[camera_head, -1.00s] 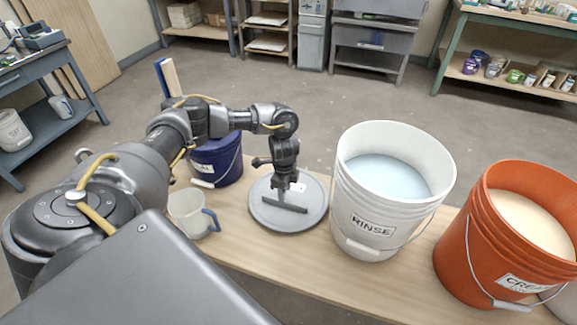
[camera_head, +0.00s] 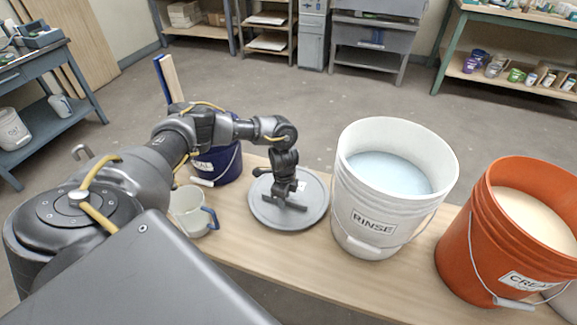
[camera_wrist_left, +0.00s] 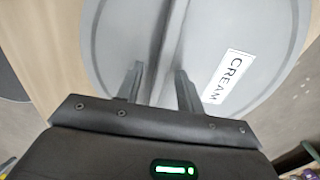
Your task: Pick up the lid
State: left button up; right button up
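The lid (camera_head: 262,212) is a flat grey disc lying on the wooden bench, left of the white RINSE bucket. In the left wrist view the lid (camera_wrist_left: 115,40) has a CREAM label and a raised grey ridge across its middle. My left gripper (camera_head: 284,203) is over the lid's middle, pointing down. In the wrist view its two fingers (camera_wrist_left: 159,74) are apart, with the ridge running between them. I cannot tell whether the fingers touch the ridge. My right gripper is not in view.
The white RINSE bucket (camera_head: 372,222) stands close on the lid's right, with the orange CREAM bucket (camera_head: 480,240) beyond. A dark blue bucket (camera_head: 222,160) and a pale pitcher (camera_head: 188,210) stand left of the lid. Bare bench (camera_head: 290,262) lies in front.

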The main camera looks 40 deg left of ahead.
pick_arm(q)
jog(key=shift+f, duration=0.25)
dwell(0.3)
grip_shut()
